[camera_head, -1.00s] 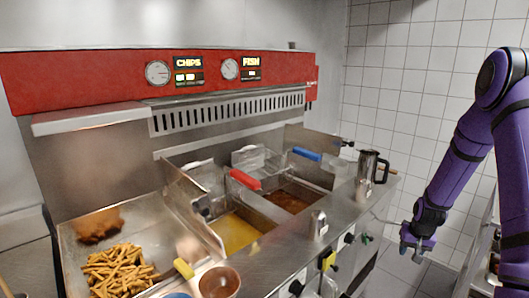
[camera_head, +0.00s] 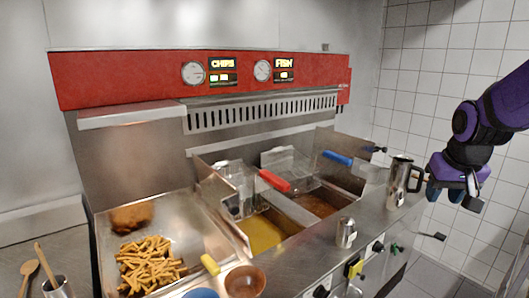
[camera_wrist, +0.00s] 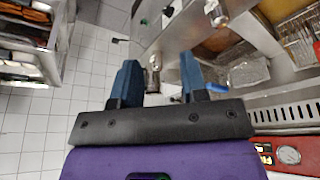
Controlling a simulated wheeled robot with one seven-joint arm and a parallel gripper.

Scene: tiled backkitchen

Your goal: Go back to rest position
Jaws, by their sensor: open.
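My gripper (camera_head: 452,192) is on the right side of the head view, beside the metal jug (camera_head: 398,188) on the fryer counter. In the wrist view my gripper (camera_wrist: 157,80) shows two blue fingers spread apart. My purple arm reaches in from the right edge. I cannot tell in the head view whether the gripper touches the jug.
The fryer has a red-handled basket (camera_head: 274,181) and a blue-handled basket (camera_head: 337,158). Chips (camera_head: 150,262) lie in the left tray. A bowl (camera_head: 245,281) and a small shaker (camera_head: 346,232) stand in front. A shelf rack (camera_wrist: 35,40) is at the wrist view's left. Open tiled floor (camera_wrist: 75,115) lies between.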

